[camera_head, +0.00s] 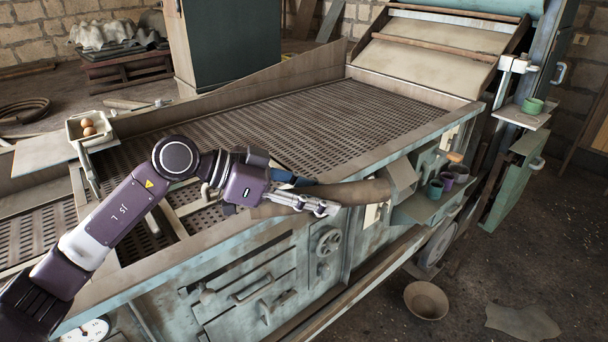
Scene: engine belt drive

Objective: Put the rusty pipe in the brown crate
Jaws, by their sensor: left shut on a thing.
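The rusty pipe (352,193) is a long, slightly curved brown tube. It lies roughly level across the front edge of the machine, its right end beside the green bracket. My left gripper (312,204) reaches in from the left and is shut on the rusty pipe near its middle. The gripper body hides part of the pipe, and its left end shows only partly below the gripper. My right gripper is not in view.
The machine's slatted bed (330,115) is wide and mostly bare. Cups (435,188) sit on the right-hand bracket. A brown bowl (427,300) is on the dark floor. A reddish stand (125,68) is at the back left.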

